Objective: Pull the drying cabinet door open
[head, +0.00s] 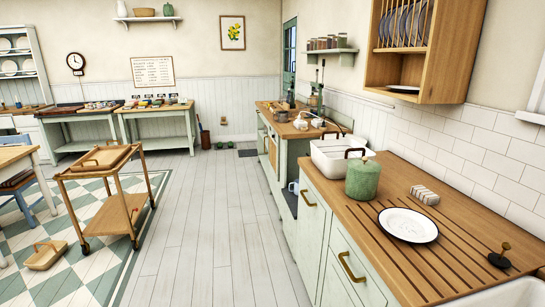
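Neither of my grippers is in view. A wooden wall cabinet (456,52) hangs over the right counter, with plates (405,22) standing upright in its rack and a dark-rimmed dish (403,90) on its open lower shelf. I see no door on its visible faces. Under the counter, pale cabinet fronts carry a large brass handle (351,267) near the picture's bottom and a smaller one (307,198) farther off. These fronts look shut. I cannot tell which of these is the drying cabinet.
On the wooden counter (460,230) are a white enamel plate (408,225), a green lidded pot (363,180), a folded striped cloth (425,195) and a white basin (335,155). A wooden trolley (125,208) stands at left. The plank floor (215,230) between is clear.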

